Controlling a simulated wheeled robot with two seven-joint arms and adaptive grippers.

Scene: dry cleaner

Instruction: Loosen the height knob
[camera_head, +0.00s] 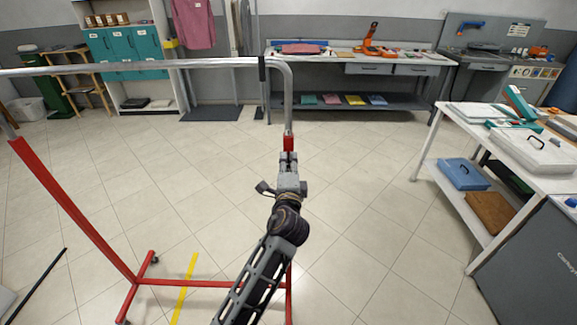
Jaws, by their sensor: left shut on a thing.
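A garment rack has a red lower frame (70,207) and a silver top rail (150,65). The rail bends down at the right into a silver post (288,112), which enters a red upright sleeve (289,143). My left gripper (288,160) is at the top of this right upright, just below the sleeve's upper end. It is shut on the height knob there, which the fingers and wrist hide almost wholly. My forearm also covers much of the red upright below. My right gripper is not in view.
A white table (470,125) with boxes and a lower shelf stands at the right, beside a grey cabinet (530,260). A workbench (350,62) lines the back wall. The tiled floor between is clear, with a yellow strip (185,285) at the rack's base.

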